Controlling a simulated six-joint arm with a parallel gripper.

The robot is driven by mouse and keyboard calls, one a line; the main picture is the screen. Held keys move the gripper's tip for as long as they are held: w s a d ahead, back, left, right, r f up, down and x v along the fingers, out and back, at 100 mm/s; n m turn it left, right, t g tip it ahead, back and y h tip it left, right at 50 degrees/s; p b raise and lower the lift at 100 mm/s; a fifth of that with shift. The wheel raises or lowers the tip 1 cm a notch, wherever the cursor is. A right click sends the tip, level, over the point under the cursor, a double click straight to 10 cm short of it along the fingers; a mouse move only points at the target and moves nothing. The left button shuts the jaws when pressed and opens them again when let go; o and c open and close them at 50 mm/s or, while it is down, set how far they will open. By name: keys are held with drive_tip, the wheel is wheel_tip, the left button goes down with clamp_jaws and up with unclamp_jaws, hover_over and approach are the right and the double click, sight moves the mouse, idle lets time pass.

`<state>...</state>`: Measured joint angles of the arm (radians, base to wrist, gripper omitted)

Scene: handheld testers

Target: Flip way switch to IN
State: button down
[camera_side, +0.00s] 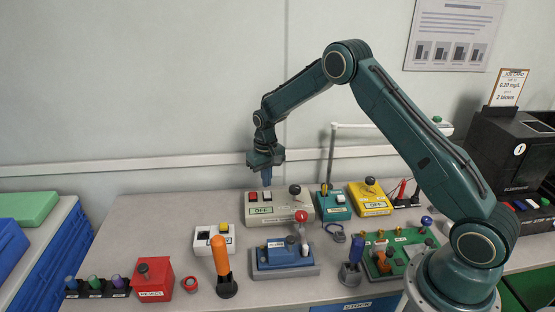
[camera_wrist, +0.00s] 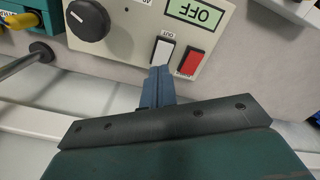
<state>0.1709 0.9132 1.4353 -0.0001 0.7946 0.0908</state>
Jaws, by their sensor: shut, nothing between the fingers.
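A cream tester box (camera_side: 290,211) stands at the back of the bench, with a dark dial, a red rocker switch (camera_side: 253,197) and a white rocker switch (camera_side: 266,195). The wrist view shows the box upside down: the white rocker (camera_wrist: 163,52) has a label reading OUT beside it, and the red rocker (camera_wrist: 190,61) is next to it. Its green display (camera_wrist: 196,12) reads OFF. My gripper (camera_side: 267,184) is shut and empty, pointing down over the box. In the wrist view its fingertips (camera_wrist: 161,72) appear at the white rocker's edge; I cannot tell whether they touch.
The box's dark dial (camera_wrist: 88,20) is beside the switches. A teal tester (camera_side: 334,205) and a yellow tester (camera_side: 370,198) stand to its right.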

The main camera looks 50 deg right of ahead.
drive_tip(key=shift+r, duration=2.2)
wheel_tip(320, 180, up, 13)
drive_tip(key=t, duration=0.1)
hover_over(267, 193)
drive_tip(key=s+a, duration=0.3)
drive_tip(key=s, duration=0.3)
drive_tip(key=s+a+r+n+t, duration=0.1)
drive_tip(key=s+a+r+t, duration=0.15)
drive_tip(key=s+r, duration=0.65)
drive_tip(key=s+a+r+n+t, duration=0.1)
drive_tip(key=s, duration=0.9)
drive_tip(key=s+a+n+t, duration=0.1)
drive_tip(key=s+a, duration=0.1)
drive_tip(key=s, duration=0.9)
drive_tip(key=shift+a+r, duration=0.25)
drive_tip(key=shift+r, duration=0.15)
